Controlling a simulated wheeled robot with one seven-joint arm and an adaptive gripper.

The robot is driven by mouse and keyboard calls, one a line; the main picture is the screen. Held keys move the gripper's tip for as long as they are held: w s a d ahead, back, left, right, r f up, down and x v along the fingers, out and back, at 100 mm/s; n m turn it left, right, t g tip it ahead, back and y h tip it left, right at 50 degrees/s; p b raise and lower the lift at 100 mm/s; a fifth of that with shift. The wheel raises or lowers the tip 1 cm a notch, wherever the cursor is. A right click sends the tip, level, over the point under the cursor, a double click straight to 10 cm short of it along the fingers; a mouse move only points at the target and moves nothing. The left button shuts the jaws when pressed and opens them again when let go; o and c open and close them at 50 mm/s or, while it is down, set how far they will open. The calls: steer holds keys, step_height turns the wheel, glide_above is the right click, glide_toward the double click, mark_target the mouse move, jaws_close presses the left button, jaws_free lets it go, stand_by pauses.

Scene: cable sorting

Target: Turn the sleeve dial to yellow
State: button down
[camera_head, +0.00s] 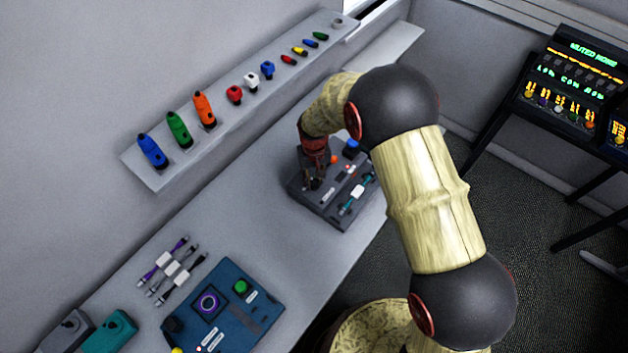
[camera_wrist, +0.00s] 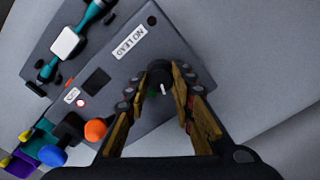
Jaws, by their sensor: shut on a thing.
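My gripper (camera_head: 313,180) is over the left part of a dark grey panel box (camera_head: 335,215) on the bench. In the wrist view my gripper (camera_wrist: 166,88) has its fingers closed on both sides of a small black dial (camera_wrist: 158,74) with a white pointer mark. The fingers partly hide the dial, and a small green spot shows beside it. I cannot tell from labels which dial is the sleeve dial.
The panel box bears a "NO LEAD" label (camera_wrist: 128,42), an orange button (camera_wrist: 95,129) and a teal cable with a white tag (camera_wrist: 67,43). Several cables (camera_head: 170,268) lie on the bench. A wall shelf (camera_head: 160,178) holds coloured connectors. Bare bench lies between box and cables.

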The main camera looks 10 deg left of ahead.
mark_target(314, 182)
steer(key=shift+n+b, duration=0.45)
steer(key=shift+n, duration=1.75)
steer(key=c, duration=1.5)
jaws_free()
steer(key=shift+r, duration=0.1)
step_height(314, 182, up, 12)
